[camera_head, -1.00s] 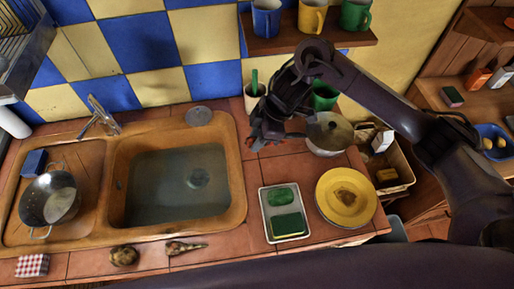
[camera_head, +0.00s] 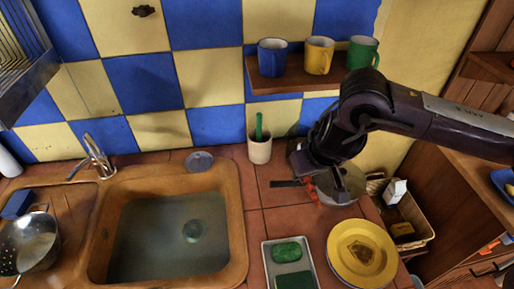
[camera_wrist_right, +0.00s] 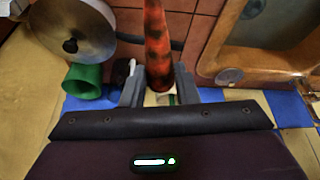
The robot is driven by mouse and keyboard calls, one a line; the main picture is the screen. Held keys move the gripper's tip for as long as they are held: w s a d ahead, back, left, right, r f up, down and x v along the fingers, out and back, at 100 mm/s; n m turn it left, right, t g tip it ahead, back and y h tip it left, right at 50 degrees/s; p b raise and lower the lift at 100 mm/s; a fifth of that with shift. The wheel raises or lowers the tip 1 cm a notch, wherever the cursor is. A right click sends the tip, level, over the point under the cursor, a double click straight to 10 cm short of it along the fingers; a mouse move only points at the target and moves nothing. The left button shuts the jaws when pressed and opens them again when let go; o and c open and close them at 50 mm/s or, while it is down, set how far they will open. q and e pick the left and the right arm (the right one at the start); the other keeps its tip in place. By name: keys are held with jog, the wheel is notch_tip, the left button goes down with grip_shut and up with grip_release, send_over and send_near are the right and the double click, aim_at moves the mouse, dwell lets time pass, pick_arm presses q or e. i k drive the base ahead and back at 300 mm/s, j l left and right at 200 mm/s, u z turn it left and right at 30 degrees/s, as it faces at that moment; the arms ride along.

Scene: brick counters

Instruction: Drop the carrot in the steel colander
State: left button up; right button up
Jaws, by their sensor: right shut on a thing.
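The carrot (camera_wrist_right: 157,45) is orange with dark patches. In the right wrist view it stands between the two fingers of my right gripper (camera_wrist_right: 158,88), which is shut on it. In the head view my right gripper (camera_head: 298,184) is above the counter right of the sink, just left of the lidded pot; only a bit of orange (camera_head: 311,190) shows there. The steel colander (camera_head: 14,262) is at the far left on the sink's drainboard, cut by the frame edge and far from my right gripper. My left gripper is not in view.
The sink basin (camera_head: 130,262) holds water, between colander and gripper. The lidded pot (camera_head: 352,184), yellow plate (camera_head: 340,277), metal tray (camera_head: 268,262) and white crock (camera_head: 260,152) crowd the right counter. A mug shelf (camera_head: 262,88) hangs above.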

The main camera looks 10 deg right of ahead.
aim_at(42, 251)
jog(key=u, duration=1.25)
